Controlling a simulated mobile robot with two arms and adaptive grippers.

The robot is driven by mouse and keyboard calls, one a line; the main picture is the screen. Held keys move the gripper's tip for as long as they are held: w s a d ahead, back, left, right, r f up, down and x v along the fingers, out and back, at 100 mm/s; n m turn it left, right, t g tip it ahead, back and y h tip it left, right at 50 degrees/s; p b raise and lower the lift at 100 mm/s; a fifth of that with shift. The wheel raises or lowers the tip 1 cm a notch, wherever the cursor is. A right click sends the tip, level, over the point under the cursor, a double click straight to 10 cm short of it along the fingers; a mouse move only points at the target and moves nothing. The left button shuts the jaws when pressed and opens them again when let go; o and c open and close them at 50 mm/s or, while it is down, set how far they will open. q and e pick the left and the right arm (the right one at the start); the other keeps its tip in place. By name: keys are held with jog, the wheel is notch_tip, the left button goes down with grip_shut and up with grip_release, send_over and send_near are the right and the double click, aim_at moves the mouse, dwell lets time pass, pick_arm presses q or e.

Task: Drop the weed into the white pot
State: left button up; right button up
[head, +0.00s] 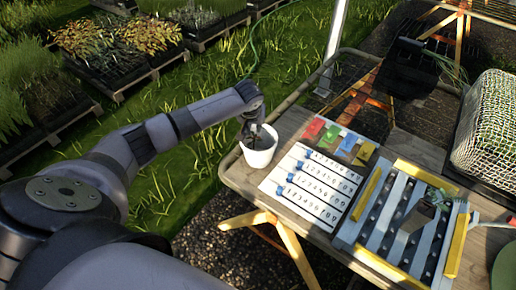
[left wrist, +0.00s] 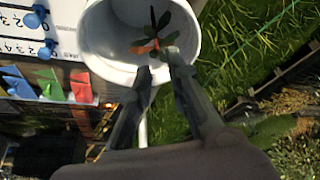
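The white pot (head: 259,157) stands at the left edge of the wooden table. It fills the top middle of the left wrist view (left wrist: 101,48). The weed (left wrist: 155,42), a small dark green plant with a reddish leaf, shows within the pot's rim. My left gripper (head: 255,140) is over the pot, pointing down. In the left wrist view its two fingertips (left wrist: 157,66) are a little apart, with a gap between them, close to the weed. I cannot tell whether the weed touches the pot's floor. My right gripper is not in view.
A white numbered board (head: 315,187) with blue pegs lies right of the pot, near coloured tags (head: 330,133). A yellow-edged slatted tray (head: 402,222) holds a grey-bladed tool (head: 418,215) and a green plant. A mesh-covered crate (head: 490,130) stands at the right.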

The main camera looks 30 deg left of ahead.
pick_arm(q)
jog(key=shift+o, duration=1)
jog(key=shift+s+r, duration=0.1)
jog(key=shift+r, duration=0.1)
jog(key=v, duration=1.1)
jog(key=shift+r, duration=0.3)
